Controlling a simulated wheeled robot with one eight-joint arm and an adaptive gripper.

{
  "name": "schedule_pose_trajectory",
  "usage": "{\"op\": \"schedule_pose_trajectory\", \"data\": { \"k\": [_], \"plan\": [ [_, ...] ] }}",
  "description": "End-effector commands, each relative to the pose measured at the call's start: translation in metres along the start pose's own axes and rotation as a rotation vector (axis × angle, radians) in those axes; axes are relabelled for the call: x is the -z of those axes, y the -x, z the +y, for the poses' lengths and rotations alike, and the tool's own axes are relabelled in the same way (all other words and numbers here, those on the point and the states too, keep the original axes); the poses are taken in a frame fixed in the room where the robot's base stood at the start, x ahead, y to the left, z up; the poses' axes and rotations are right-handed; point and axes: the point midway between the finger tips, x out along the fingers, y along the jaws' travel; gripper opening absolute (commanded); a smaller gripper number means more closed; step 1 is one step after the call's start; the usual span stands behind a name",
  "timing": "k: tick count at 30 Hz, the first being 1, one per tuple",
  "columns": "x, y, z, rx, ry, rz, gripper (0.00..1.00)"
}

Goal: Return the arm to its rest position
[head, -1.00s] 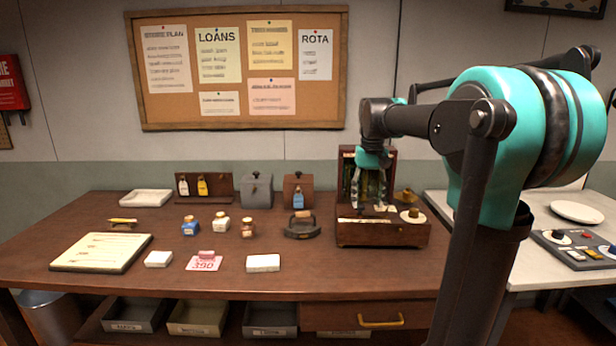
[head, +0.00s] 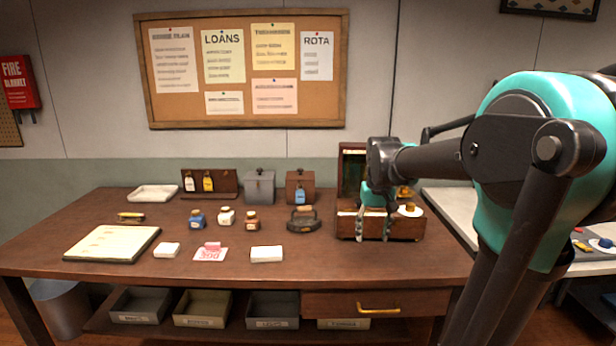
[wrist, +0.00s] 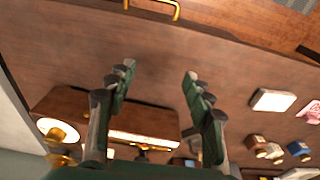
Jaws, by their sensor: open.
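My gripper (head: 373,224) is open and empty, pointing down in front of the open wooden box (head: 400,230) at the right of the wooden table in the head view. In the wrist view my gripper (wrist: 155,85) has its two fingers spread wide, with bare table top between the tips. The wooden box (wrist: 150,118) shows beyond the fingers there, partly hidden by them. My arm comes in from the right in the head view and covers part of the table's right end.
The wooden table (head: 330,262) holds a flat iron (head: 303,220), small bottles (head: 226,215), white blocks (head: 266,254), a pink card (head: 210,254) and a clipboard (head: 112,243). Two lidded boxes stand behind. A drawer with a brass handle (head: 379,308) is below. A white counter (head: 450,205) stands at right.

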Motion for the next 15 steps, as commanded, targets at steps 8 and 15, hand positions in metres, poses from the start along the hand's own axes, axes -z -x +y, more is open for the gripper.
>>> {"op": "schedule_pose_trajectory", "data": {
  "k": [8,15],
  "plan": [
    [-0.089,-0.083,0.005,0.001,-0.002,0.126,0.52],
    [-0.170,-0.143,0.008,0.000,-0.002,0.234,0.52]
  ]
}}
